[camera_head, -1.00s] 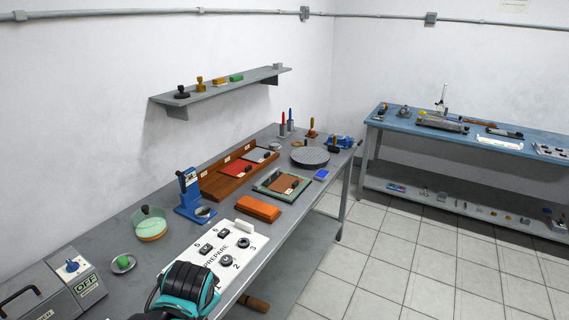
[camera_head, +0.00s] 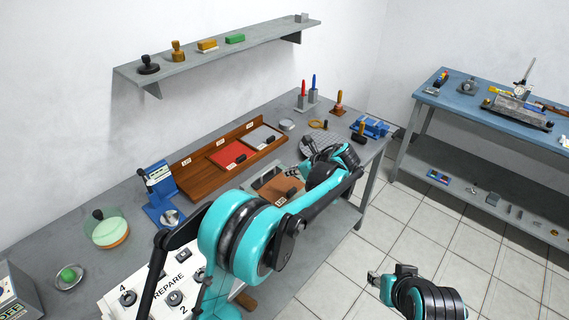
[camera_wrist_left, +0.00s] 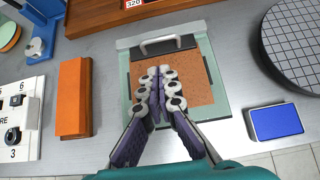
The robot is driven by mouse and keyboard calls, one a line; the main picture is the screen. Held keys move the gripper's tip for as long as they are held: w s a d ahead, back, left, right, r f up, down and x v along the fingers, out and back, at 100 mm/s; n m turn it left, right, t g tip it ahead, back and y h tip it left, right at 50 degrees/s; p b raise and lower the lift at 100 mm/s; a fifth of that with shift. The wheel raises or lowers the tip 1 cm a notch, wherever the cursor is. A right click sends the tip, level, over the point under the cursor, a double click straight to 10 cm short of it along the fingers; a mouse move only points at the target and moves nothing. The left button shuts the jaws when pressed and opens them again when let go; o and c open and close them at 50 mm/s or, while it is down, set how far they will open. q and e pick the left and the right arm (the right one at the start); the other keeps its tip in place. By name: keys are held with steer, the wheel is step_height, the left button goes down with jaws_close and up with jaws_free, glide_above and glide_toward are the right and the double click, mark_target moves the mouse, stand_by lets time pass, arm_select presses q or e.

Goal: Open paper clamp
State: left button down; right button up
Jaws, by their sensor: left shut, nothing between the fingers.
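A pale green board (camera_wrist_left: 128,75) with a brown sheet (camera_wrist_left: 200,70) lies on the bench; it also shows in the head view, partly hidden by my left arm. In the head view the left gripper (camera_head: 306,168) is small and dark. My right gripper (camera_head: 376,284) hangs over the floor; its jaw state is unclear.
An orange block (camera_wrist_left: 73,98) lies left of the board, and a blue pad (camera_wrist_left: 274,121) lies right of it. A round dark plate (camera_wrist_left: 295,45) is at the far right. A wooden tray (camera_head: 205,178) stands behind. A switch panel (camera_head: 120,285) is at the near left.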

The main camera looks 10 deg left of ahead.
mark_target(273, 174)
arm_select(q)
steer(key=b+x, duration=0.3)
steer(key=x, duration=0.7)
steer(key=shift+r, duration=0.1)
steer(key=shift+r, duration=0.1)
steer(key=shift+a+r+h+p, duration=0.2)
steer(key=shift+h+p, duration=0.1)
steer(key=shift+p, duration=0.15)
